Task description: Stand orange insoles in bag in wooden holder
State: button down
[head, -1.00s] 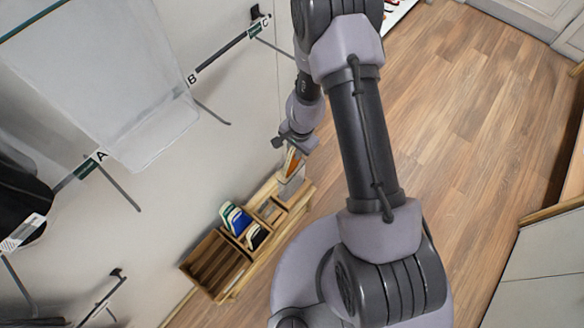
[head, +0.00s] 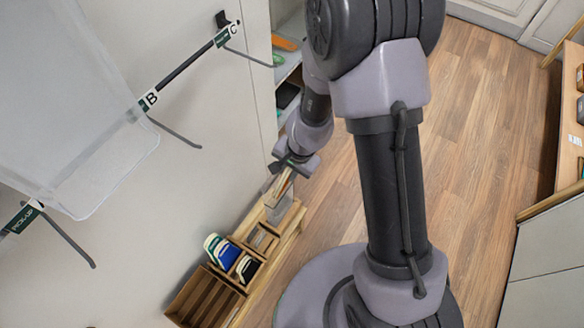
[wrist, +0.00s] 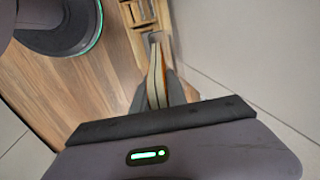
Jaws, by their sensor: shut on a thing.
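My gripper (head: 290,166) is shut on the bagged orange insoles, which point down from the jaws. In the head view only a narrow orange and pale edge of the insoles (head: 281,186) shows. In the wrist view the insoles (wrist: 155,78) are seen edge-on between the dark fingers, with orange and pale layers. The wooden holder (head: 262,283) stands low along the wall. Its far-end compartments lie right below the insoles. I cannot tell whether their lower end is inside a compartment or just above it. The holder also shows at the top of the wrist view (wrist: 128,17).
Blue and green-edged insoles (head: 222,250) and a black pair (head: 247,268) stand in other holder compartments. The near slatted section looks empty. Labelled wall hooks (head: 176,134) and a clear hanging bag (head: 70,110) are at left. A shelf with orange and green items (head: 284,43) is behind.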

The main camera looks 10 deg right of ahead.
jog(key=shift+w+a+f+h+p, duration=0.15)
jog(key=shift+w+a+f+p, duration=0.1)
jog(key=shift+f+p, duration=0.4)
jog(key=shift+w+a+f+h+p, duration=0.2)
jog(key=shift+f+p, duration=0.25)
jog(key=shift+p, duration=0.35)
jog(key=shift+a+f+g+p, duration=0.25)
jog(key=shift+f+p, duration=0.25)
jog(key=shift+f, duration=0.3)
jog(key=c, duration=1.2)
grip_release()
jog(key=shift+c, duration=0.2)
jog(key=r+p, duration=0.4)
jog(key=r, duration=0.1)
jog(key=s+d+r+p, duration=0.1)
jog(key=r+p, duration=0.3)
jog(key=r, duration=0.2)
jog(key=d+r+p, duration=0.1)
jog(key=r+p, duration=0.3)
jog(key=r, duration=0.2)
jog(key=shift+s+r, duration=0.2)
jog(key=shift+f, duration=0.1)
